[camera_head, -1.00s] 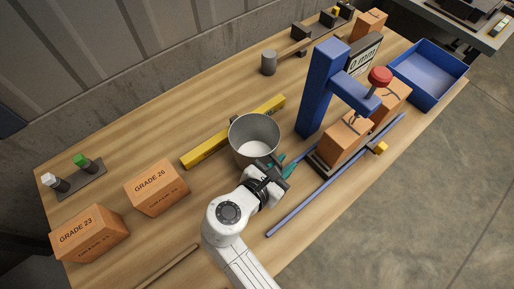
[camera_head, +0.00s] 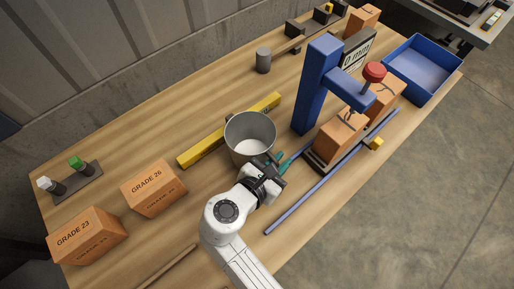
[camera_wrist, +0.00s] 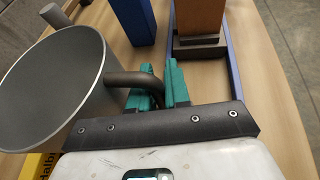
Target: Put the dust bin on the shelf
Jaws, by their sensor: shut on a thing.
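The dust bin (camera_head: 249,136) is a grey metal bucket-like bin with an open top, over the wooden workbench in the middle of the head view. In the wrist view the bin (camera_wrist: 52,92) fills the left side, with a dark curved handle (camera_wrist: 135,79) on its right. My gripper (camera_head: 272,165) is at the bin's near right side. Its teal fingers (camera_wrist: 160,88) are shut on the handle. The bin looks roughly upright. Whether its base touches the bench is hidden. No shelf can be made out in these frames.
A yellow level (camera_head: 200,149) lies behind the bin. A blue gauge stand (camera_head: 318,85) and orange blocks (camera_head: 338,135) stand to the right. Boxes marked GRADE 26 (camera_head: 153,187) and GRADE 23 (camera_head: 86,237) are left. A blue tray (camera_head: 424,72) sits at the far right.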

